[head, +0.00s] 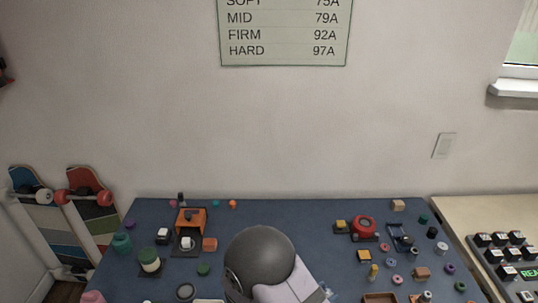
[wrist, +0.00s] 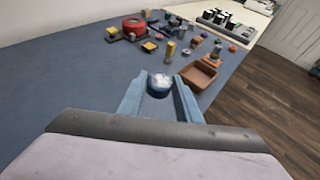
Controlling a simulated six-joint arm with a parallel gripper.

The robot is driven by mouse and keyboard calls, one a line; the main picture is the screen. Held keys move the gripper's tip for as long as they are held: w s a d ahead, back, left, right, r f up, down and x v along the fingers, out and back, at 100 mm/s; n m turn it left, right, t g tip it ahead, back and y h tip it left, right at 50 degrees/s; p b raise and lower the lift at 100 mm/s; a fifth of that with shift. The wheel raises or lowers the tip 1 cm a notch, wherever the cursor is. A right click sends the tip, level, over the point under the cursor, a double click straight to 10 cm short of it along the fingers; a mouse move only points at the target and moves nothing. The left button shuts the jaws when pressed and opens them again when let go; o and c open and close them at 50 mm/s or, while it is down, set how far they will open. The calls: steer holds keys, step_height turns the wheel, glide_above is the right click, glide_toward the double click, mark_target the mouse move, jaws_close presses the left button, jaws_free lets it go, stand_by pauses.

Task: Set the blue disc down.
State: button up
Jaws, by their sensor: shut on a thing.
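The blue disc (wrist: 160,88) is a short dark blue round piece with a pale, shiny patch on top. In the wrist view it sits between the two blue-grey fingers of my gripper (wrist: 160,92), near their tips. The fingers are shut on it. The blue work mat (wrist: 92,72) lies beneath and around it; I cannot tell whether the disc touches the mat or hangs above it.
A brown open tray (wrist: 197,77) stands right of the disc near the table edge. A red round piece (head: 364,227), a yellow peg (head: 374,271) and several small wheels and blocks lie on the right side. An orange stand (head: 191,219) is at left. The mat left of my gripper is clear.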

mark_target(321, 274)
steer(key=shift+s+d+r, duration=0.1)
steer(key=shift+s+d, duration=0.05)
steer(key=shift+d, duration=0.05)
